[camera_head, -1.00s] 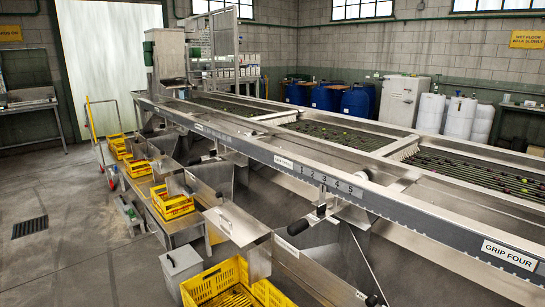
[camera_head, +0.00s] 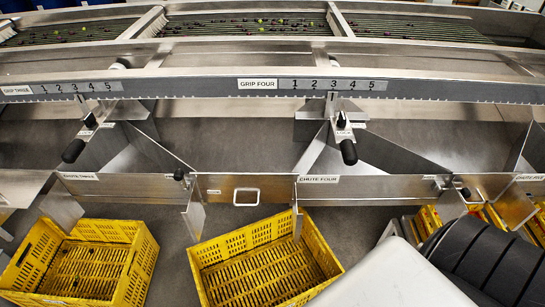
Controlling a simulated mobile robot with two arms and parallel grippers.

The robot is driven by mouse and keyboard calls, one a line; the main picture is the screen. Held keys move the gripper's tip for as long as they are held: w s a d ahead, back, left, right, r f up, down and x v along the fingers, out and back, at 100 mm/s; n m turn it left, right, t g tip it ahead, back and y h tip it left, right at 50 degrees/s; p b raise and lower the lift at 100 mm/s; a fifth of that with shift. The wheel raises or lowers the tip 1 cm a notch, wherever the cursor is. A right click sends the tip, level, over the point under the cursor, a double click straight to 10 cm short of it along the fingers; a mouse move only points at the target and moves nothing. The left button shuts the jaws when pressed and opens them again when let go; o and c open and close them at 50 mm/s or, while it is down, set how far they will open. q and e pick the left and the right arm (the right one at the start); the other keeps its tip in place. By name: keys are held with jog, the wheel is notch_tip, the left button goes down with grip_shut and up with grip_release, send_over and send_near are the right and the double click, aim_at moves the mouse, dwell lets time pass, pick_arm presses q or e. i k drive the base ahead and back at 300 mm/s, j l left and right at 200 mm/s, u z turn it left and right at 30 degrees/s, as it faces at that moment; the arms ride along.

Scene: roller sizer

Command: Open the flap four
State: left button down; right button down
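The chute labelled CHUTE FOUR (camera_head: 319,179) is right of centre, below the GRIP FOUR scale (camera_head: 332,85). A black knob (camera_head: 465,192) sits at the front wall on the right. Neither gripper shows.
A yellow crate (camera_head: 205,252) stands on the floor below the front panel with a handle (camera_head: 246,190), and another crate (camera_head: 147,254) stands to the left. A similar lever (camera_head: 73,151) belongs to grip three. More yellow crates (camera_head: 428,221) are partly hidden at right.

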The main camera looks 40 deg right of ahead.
aim_at(234, 189)
jog(key=z, duration=0.85)
